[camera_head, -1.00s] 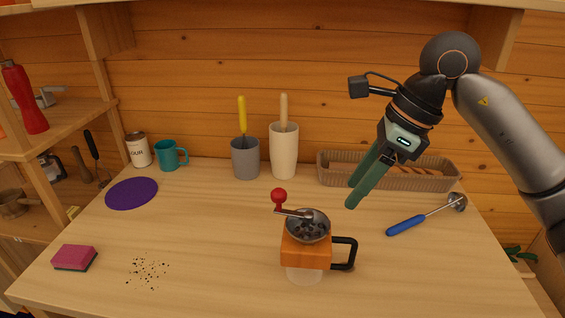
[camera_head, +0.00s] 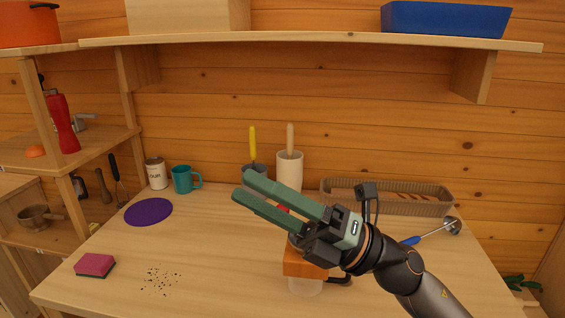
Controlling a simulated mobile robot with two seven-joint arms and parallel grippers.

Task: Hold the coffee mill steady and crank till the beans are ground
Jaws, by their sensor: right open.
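The coffee mill (camera_head: 303,265) stands upright on the wooden table, with an orange body and a pale clear base. My right gripper (camera_head: 241,188) is in front of its top, hiding the bowl and most of the crank. The mill's dark side handle (camera_head: 340,280) shows partly under my right wrist. The right gripper's green fingers are apart and hold nothing, pointing left. Whether they touch the mill cannot be told. My left gripper is not in view.
A pink sponge (camera_head: 95,265) and dark crumbs (camera_head: 160,280) lie at the left front. A purple mat (camera_head: 149,212), teal mug (camera_head: 183,179), cream crock (camera_head: 290,170) and basket (camera_head: 400,206) stand farther back. A blue-handled ladle (camera_head: 440,232) lies right. A shelf (camera_head: 320,39) hangs above.

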